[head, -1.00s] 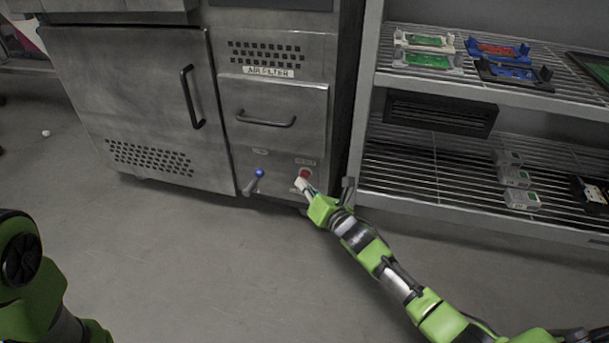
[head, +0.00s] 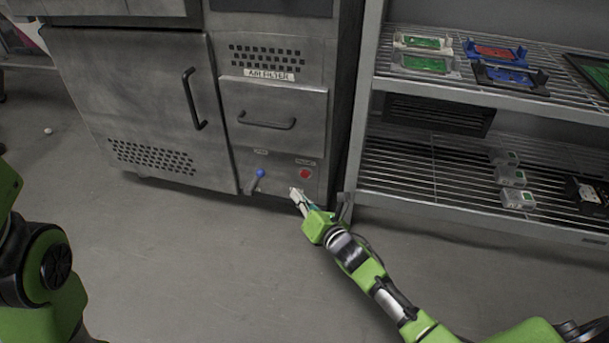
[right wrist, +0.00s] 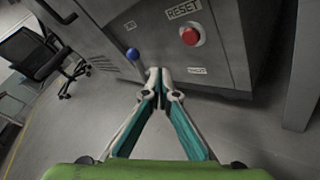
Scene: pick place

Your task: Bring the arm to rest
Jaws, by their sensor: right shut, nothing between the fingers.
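My right gripper (head: 295,194) is shut and empty, just below and in front of the red reset button (head: 304,174) on the grey metal cabinet. A gap shows between its tips and the button. In the right wrist view the shut fingertips (right wrist: 159,72) meet in the middle, with the red button (right wrist: 190,36) beyond them to the upper right, under a RESET label. A blue-knobbed lever (head: 260,174) is left of the button and shows also in the wrist view (right wrist: 133,54). Of my left arm only green and black links show at the left edge; its gripper is out of view.
The cabinet (head: 140,95) has a door, an AIR FILTER label and a drawer (head: 275,121). A wire shelf rack (head: 440,205) with fixtures and small boxes stands at the right. The grey floor in front is clear. An office chair (right wrist: 35,52) is at the left in the wrist view.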

